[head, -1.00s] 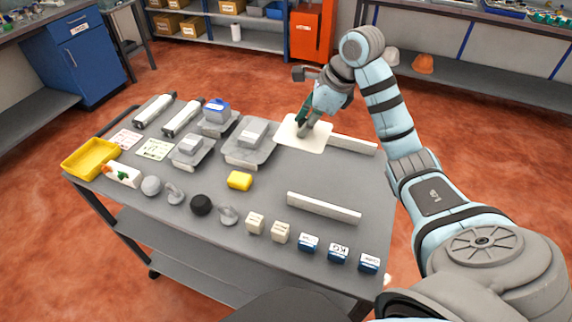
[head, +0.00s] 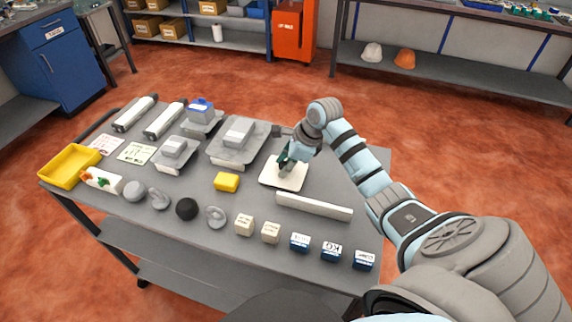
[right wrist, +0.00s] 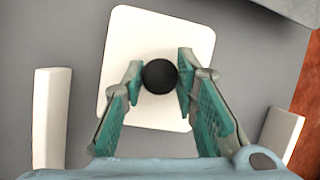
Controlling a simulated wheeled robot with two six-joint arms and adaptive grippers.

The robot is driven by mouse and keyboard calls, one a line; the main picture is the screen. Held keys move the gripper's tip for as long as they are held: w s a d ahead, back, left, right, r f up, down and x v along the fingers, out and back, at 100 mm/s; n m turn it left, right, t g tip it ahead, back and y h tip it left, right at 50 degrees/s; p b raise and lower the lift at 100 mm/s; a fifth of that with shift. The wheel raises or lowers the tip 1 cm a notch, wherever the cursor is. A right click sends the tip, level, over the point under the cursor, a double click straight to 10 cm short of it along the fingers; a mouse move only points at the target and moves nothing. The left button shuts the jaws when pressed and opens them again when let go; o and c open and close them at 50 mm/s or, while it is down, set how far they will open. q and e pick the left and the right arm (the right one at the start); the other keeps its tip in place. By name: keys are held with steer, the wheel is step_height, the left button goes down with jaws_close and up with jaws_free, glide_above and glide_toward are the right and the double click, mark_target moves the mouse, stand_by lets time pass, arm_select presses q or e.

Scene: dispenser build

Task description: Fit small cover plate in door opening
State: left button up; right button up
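A cream square plate (head: 272,181) with rounded corners is at the middle right of the grey table. In the right wrist view the plate (right wrist: 125,35) has a round black knob (right wrist: 160,76) on it. My right gripper (head: 285,163) is over the plate. Its two green-padded fingers (right wrist: 160,82) are closed against both sides of the knob. Whether the plate touches the table or is slightly above it is unclear. I cannot make out a door opening in either view. My left gripper is not in view.
A long pale bar (head: 313,206) lies just in front of the plate. A grey tray-like part (head: 236,140) is left of it, and a yellow block (head: 227,182) is nearby. Balls, rings and small labelled blocks (head: 331,250) line the front edge. A yellow bin (head: 69,166) is far left.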

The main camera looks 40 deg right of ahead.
steer(key=shift+o, duration=1.1)
steer(key=shift+s, duration=0.2)
steer(key=shift+r, duration=0.15)
steer(key=v, duration=1.2)
steer(key=shift+p, duration=0.4)
